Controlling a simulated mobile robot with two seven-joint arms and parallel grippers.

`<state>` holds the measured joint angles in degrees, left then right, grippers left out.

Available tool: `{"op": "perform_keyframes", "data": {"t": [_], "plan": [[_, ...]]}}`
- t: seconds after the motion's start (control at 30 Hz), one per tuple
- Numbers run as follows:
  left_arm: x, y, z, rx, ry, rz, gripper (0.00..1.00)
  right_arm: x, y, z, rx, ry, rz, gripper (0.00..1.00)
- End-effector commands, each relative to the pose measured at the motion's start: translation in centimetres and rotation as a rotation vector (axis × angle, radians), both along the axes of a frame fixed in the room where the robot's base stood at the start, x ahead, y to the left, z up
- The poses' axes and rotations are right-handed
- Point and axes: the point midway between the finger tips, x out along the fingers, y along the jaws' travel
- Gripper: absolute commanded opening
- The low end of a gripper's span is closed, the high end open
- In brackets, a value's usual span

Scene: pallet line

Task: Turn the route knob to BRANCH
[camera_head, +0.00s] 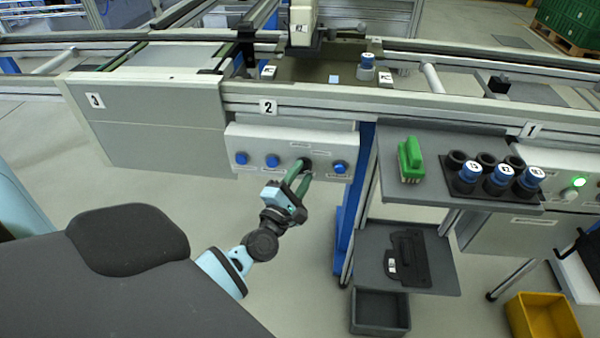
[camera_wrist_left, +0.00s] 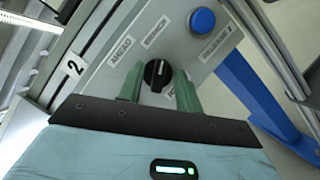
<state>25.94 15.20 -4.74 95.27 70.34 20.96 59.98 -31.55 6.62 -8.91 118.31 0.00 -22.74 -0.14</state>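The route knob (camera_wrist_left: 157,74) is a round black dial on a light grey control panel (camera_head: 251,138), with a pale pointer mark facing roughly up in the left wrist view. It also shows in the head view (camera_head: 306,164). A sliver of panel shows beside the knob, and firm contact is not visible. The left gripper shows at the panel in the head view (camera_head: 298,176). My right gripper is not in view.
Blue buttons (camera_head: 241,158) (camera_head: 340,167) flank the knob. A blue post (camera_head: 354,190) stands just right of the panel. The conveyor rail (camera_head: 330,98) runs above.

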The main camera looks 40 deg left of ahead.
Motion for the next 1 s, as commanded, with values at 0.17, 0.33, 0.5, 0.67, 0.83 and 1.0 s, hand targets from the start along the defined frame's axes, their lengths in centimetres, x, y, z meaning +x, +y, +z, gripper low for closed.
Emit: {"op": "perform_keyframes", "data": {"t": [0.17,0.33,0.5,0.67,0.83,1.0], "plan": [[0.0,0.0,0.0,-0.001,-0.001,0.0,0.35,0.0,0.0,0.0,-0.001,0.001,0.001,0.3],[-0.9,-0.2,-0.3,-0.001,0.001,0.0,0.35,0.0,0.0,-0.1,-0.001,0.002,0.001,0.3],[-3.4,-0.7,-0.8,-0.002,0.003,0.0,0.35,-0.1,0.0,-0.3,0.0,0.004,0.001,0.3],[-5.7,-1.2,-1.3,-0.001,0.003,0.0,0.35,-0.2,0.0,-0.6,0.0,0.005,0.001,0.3],[-7.2,-1.5,-1.5,-0.001,0.001,0.0,0.35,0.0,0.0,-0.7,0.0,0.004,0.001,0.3],[-7.5,-1.5,-1.4,-0.001,-0.001,0.0,0.35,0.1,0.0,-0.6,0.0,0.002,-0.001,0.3]]}}
